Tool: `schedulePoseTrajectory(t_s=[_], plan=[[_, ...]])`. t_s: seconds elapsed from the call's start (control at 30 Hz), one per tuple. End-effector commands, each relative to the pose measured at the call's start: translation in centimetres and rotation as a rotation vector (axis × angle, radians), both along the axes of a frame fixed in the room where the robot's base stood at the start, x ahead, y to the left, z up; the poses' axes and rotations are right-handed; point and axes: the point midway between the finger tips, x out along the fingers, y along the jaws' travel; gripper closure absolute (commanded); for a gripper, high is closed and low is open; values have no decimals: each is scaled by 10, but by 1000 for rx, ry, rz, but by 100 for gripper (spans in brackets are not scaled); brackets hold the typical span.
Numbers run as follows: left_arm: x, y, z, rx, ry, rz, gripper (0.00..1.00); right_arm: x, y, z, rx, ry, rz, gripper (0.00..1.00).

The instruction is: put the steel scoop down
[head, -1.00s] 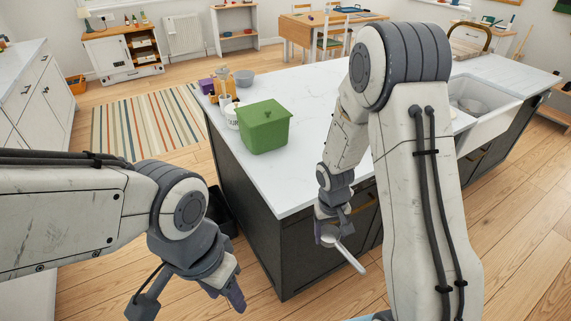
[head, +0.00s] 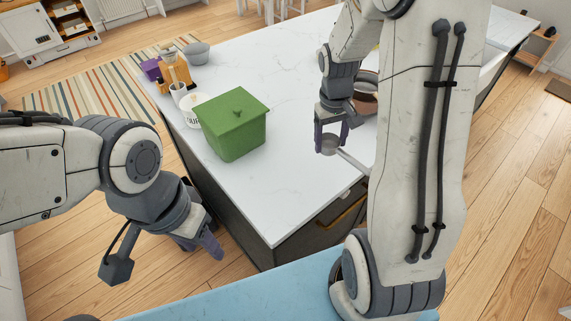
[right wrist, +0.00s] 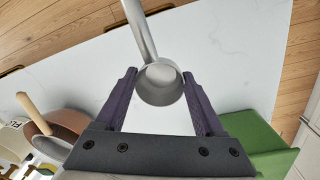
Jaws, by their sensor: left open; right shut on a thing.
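The steel scoop (head: 330,147) is a small round metal cup with a long straight handle. My right gripper (head: 331,138) is shut on its cup and holds it over the white worktop (head: 290,75), near the front edge. In the right wrist view the scoop's cup (right wrist: 160,84) sits between the two fingers, and its handle points away toward the worktop's edge. I cannot tell how high the scoop is above the worktop. My left gripper (head: 205,243) is open and empty, in front of the island's left end, away from the scoop.
A green lidded box (head: 236,126) stands on the worktop to the left of the scoop. A copper pan (head: 366,98) sits behind the right gripper. A white jar (head: 190,108), an orange-brown grinder (head: 173,68) and a grey bowl (head: 197,54) stand at the left end. The worktop's middle is clear.

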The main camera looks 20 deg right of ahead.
Motion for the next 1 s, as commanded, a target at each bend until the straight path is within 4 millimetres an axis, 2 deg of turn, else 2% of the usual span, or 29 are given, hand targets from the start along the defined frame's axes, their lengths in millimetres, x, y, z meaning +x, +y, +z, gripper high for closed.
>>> schedulePoseTrajectory(t_s=[0.2,0.43,0.6,0.9,1.0], plan=[[0,0,16,0,0,1,50,11,51,-27,1,9,11,90],[0,0,27,0,0,1,50,22,92,-54,0,4,5,90],[0,0,30,0,0,2,50,25,102,-64,0,3,2,90],[0,0,41,0,0,0,50,24,101,-99,0,4,-1,90],[0,0,41,0,0,-1,50,25,101,-103,0,1,-1,90]])
